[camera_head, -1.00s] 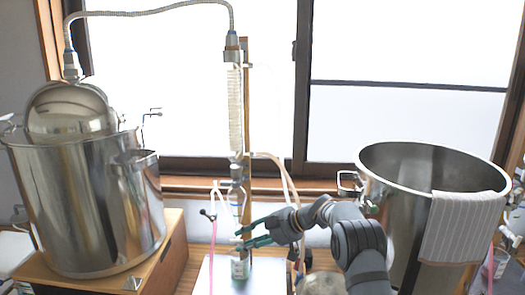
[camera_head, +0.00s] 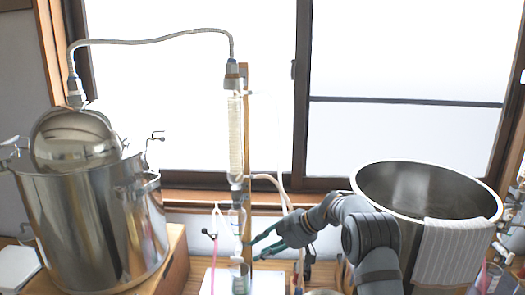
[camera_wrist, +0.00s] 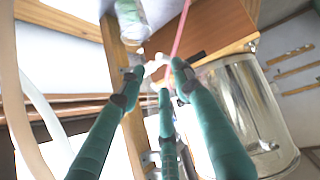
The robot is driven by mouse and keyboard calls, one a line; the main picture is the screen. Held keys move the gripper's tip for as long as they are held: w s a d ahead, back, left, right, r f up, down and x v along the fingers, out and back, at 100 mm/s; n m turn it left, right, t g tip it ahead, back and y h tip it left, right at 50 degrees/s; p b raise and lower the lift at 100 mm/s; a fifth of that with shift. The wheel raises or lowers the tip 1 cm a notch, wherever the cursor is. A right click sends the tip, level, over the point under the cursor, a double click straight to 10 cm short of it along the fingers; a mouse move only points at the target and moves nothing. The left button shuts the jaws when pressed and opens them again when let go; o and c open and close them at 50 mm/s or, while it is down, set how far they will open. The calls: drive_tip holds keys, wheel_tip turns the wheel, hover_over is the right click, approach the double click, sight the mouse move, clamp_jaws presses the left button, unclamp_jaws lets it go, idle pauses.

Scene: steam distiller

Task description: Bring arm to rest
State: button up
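My gripper (camera_head: 251,246) has green fingers spread apart with nothing between them. It is just right of the lower end of the glass condenser column (camera_head: 236,135) and above and right of a small glass jar (camera_head: 240,279). In the wrist view my gripper (camera_wrist: 156,72) shows its fingers spread. My arm comes in from the lower right, in front of the open steel pot.
A large steel still pot (camera_head: 95,225) with a domed lid (camera_head: 72,140) stands left on a wooden box. A hose (camera_head: 150,40) links it to the column. An open steel pot (camera_head: 375,185) with a striped cloth (camera_head: 452,252) stands right. A window is behind.

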drive_tip(key=shift+s+d+r+m, duration=0.15)
drive_tip(key=shift+s+r+m, duration=0.15)
drive_tip(key=shift+m, duration=0.75)
drive_tip(key=shift+s+d+r+m, duration=0.2)
drive_tip(key=shift+r+m, duration=0.2)
drive_tip(key=shift+m, duration=0.7)
drive_tip(key=shift+s+d+r+m, duration=0.1)
drive_tip(key=shift+s+r+m, duration=0.2)
drive_tip(key=shift+m, duration=0.75)
